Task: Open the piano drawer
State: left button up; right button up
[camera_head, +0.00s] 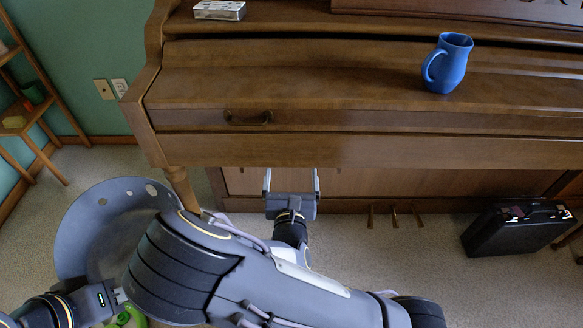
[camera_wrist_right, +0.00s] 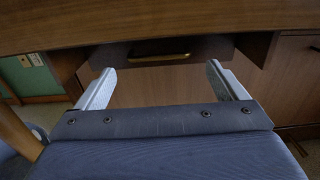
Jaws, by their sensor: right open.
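The brown upright piano (camera_head: 350,150) fills the upper part of the head view. In the right wrist view, a dark drawer front (camera_wrist_right: 205,48) with a brass bar handle (camera_wrist_right: 160,57) shows below the piano's wooden edge. That drawer is hidden under the piano's front in the head view. My right gripper (camera_head: 291,178) is open and empty, just below the piano's front edge. In the wrist view its two fingers (camera_wrist_right: 160,72) point toward the handle, one on each side, apart from it.
A curved handle (camera_head: 248,118) is on the piano's upper front. A blue mug (camera_head: 447,66) and a small box (camera_head: 219,10) rest on the piano. Pedals (camera_head: 395,216) and a black case (camera_head: 515,229) are at right. A piano leg (camera_head: 181,186) stands left of my gripper.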

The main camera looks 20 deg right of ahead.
jog(key=x, duration=0.4)
jog(key=shift+b, duration=0.4)
jog(key=c, duration=1.1)
jog(key=shift+s, duration=0.15)
jog(key=shift+c, duration=0.2)
